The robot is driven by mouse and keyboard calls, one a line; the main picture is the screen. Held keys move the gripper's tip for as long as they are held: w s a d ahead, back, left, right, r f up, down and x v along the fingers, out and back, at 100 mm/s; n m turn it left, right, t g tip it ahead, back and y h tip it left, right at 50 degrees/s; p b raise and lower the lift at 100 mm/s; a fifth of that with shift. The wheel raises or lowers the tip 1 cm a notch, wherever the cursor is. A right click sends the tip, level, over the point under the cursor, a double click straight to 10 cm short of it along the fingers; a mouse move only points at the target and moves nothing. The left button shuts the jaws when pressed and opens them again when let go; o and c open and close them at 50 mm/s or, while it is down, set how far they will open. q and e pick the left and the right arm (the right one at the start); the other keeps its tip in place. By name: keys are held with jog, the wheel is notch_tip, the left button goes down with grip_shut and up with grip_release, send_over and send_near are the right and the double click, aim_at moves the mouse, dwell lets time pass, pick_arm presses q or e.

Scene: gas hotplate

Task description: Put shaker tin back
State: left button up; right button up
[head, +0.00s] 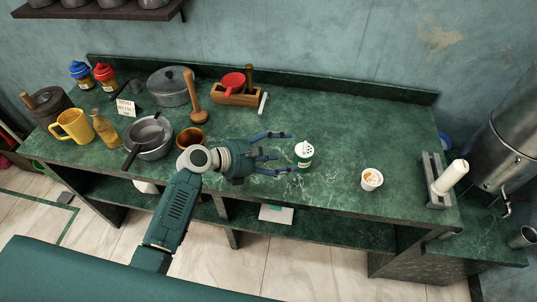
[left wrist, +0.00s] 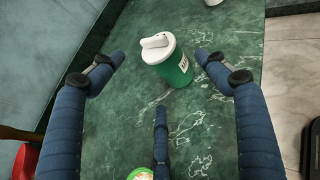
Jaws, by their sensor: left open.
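The shaker tin (head: 304,154), green with a white lid, stands upright on the green marble counter (head: 350,130), right of the middle. In the left wrist view the shaker tin (left wrist: 172,63) stands ahead, between and beyond the spread blue fingers. My left gripper (head: 284,153) is open and empty just left of the tin, its fingers pointing at it. It also shows open in the left wrist view (left wrist: 160,62). I see no contact with the tin. My right gripper is not in view.
A white cup (head: 371,179) stands right of the tin. A wooden bowl (head: 190,138) and a grey pan (head: 148,137) stand left. A wooden box (head: 238,96) with a red ladle is behind. A grey rack (head: 437,180) stands at the right end. The counter behind the tin is clear.

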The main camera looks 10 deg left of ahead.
pick_arm(q)
jog(key=v, duration=0.6)
dwell(0.3)
